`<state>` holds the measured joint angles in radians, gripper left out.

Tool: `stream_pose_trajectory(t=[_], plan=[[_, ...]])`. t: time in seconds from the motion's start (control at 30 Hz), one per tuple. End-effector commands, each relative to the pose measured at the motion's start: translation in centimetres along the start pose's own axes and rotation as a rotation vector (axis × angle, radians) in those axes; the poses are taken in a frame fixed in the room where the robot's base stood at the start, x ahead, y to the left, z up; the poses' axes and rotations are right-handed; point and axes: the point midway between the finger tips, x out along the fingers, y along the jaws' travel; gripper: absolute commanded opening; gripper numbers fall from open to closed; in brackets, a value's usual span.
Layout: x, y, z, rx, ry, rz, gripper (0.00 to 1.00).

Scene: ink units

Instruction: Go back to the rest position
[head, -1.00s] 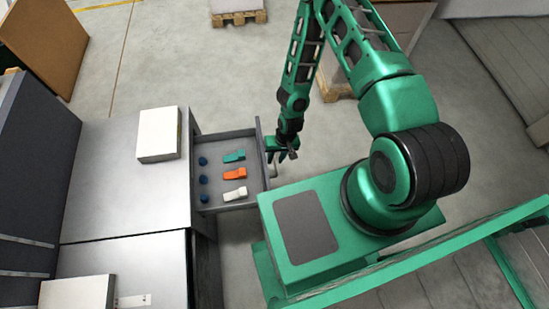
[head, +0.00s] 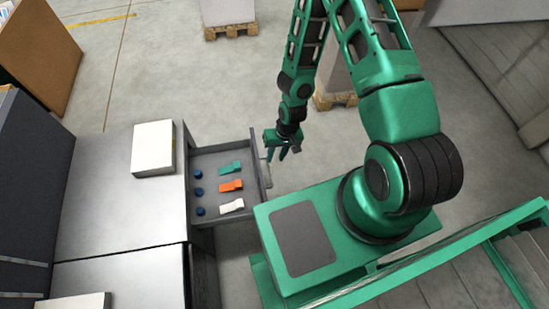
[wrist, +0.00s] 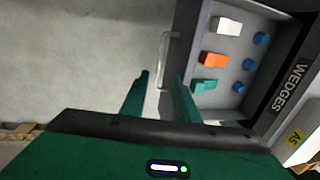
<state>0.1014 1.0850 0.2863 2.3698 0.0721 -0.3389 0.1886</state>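My gripper (head: 283,152) hangs beside the front of an open drawer (head: 205,157), outside it. In the wrist view my gripper (wrist: 160,85) has its two green fingers apart with nothing between them. The drawer handle (wrist: 164,60) shows just past the fingertips. Inside the drawer lie a teal wedge (head: 230,168), an orange wedge (head: 230,185) and a white wedge (head: 231,206). A column of blue round pieces (head: 197,174) lies beside them. The wrist view shows the label WEDGES (wrist: 290,88) on the drawer unit.
The drawer slides out of a grey cabinet (head: 110,215) with a white box (head: 153,148) on top. My green base stands close to the drawer's right. Pallets (head: 231,30) stand at the back. The floor (head: 215,85) behind the drawer is clear.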

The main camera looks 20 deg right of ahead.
Motion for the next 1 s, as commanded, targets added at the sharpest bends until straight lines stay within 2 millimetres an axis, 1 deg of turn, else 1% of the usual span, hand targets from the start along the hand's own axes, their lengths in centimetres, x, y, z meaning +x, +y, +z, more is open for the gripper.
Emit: stream_pose_trajectory(t=[0.57,0.67,0.77,0.83,0.97,1.0], plan=[[-0.1,0.0,0.0,0.000,0.000,0.000,0.28],[-0.5,0.2,-0.2,-0.001,0.002,0.004,0.28],[-1.8,0.9,-1.1,-0.005,0.008,0.022,0.28],[-3.5,1.8,-1.9,-0.008,0.012,0.044,0.28],[-7.7,4.0,-3.6,-0.008,0.021,0.096,0.28],[-9.0,4.6,-4.0,-0.006,0.022,0.111,0.28]])
